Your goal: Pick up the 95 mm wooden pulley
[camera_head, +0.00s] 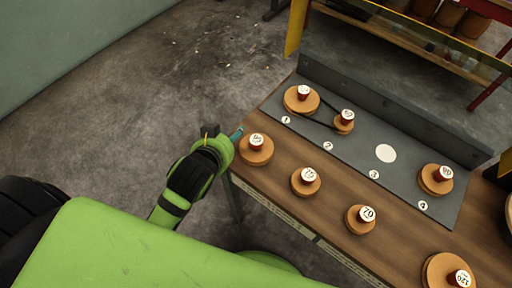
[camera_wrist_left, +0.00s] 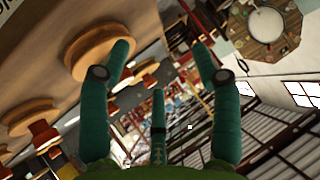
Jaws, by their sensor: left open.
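A wooden pulley with a red knob and white number cap (camera_head: 258,156) sits at the table's near left corner. Its number is small and appears to read 95. My left gripper (camera_head: 238,132) is just left of this pulley, beyond the table edge, and holds nothing. In the left wrist view its green fingers (camera_wrist_left: 163,78) are spread apart. A large wooden pulley (camera_wrist_left: 98,45) shows there close behind the left finger, which partly covers it. I cannot tell whether they touch. My right gripper is not in view.
More pulleys stand along the wooden table: one marked about 75 (camera_head: 305,187), one marked 70 (camera_head: 358,226) and a larger one marked 120 (camera_head: 437,268). A grey board (camera_head: 330,135) behind them carries further pulleys and numbered spots. Floor left of the table is clear.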

